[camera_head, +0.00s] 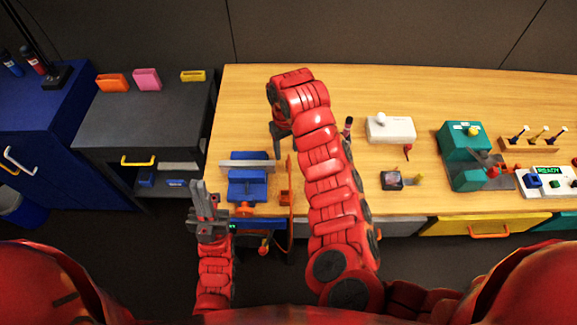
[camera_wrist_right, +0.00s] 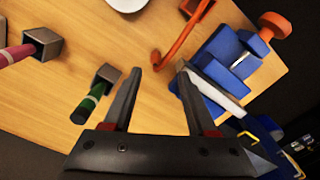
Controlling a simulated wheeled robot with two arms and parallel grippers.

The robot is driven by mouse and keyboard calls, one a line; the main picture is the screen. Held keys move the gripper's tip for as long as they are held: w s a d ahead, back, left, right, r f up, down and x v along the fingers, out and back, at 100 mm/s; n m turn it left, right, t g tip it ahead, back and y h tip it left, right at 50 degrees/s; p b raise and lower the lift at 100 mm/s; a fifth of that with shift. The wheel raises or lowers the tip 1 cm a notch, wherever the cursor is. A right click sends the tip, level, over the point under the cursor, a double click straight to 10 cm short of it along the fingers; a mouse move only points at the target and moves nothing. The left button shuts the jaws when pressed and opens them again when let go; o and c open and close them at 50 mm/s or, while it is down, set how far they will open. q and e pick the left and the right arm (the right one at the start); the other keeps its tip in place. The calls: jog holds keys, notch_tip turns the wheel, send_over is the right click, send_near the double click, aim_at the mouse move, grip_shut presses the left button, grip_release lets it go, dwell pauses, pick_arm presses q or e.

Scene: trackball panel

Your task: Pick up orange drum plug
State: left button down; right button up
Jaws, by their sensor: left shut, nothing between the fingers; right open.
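I cannot surely pick out an orange drum plug. Orange pieces show at the blue vise-like device (camera_head: 247,187) on the table's left side: a round orange knob (camera_head: 245,208), also in the right wrist view (camera_wrist_right: 275,25), and a curved orange bar (camera_wrist_right: 186,38). My right gripper (camera_head: 280,133) is above the table behind this device, partly hidden by its own arm. In the right wrist view its open, empty fingers (camera_wrist_right: 158,75) lie between a green rod in a grey holder (camera_wrist_right: 95,98) and the blue device. My left gripper (camera_head: 203,190) is shut and empty, left of the device.
A white box (camera_head: 390,129), a small dark block (camera_head: 391,180), a teal machine (camera_head: 463,150) and a READY panel (camera_head: 548,181) stand on the right of the table. A dark cabinet (camera_head: 140,115) with small bins is at left.

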aim_at(289, 163)
jog(key=shift+w+d+f+p, duration=0.1)
jog(key=shift+f+p, duration=0.35)
jog(key=shift+p, duration=0.1)
jog(key=f+p, duration=0.1)
jog(key=f, duration=0.2)
jog(key=shift+w+d+f+p, duration=0.1)
jog(key=shift+d+f+p, duration=0.1)
jog(key=shift+f+p, duration=0.2)
jog(key=shift+f, duration=0.35)
grip_shut()
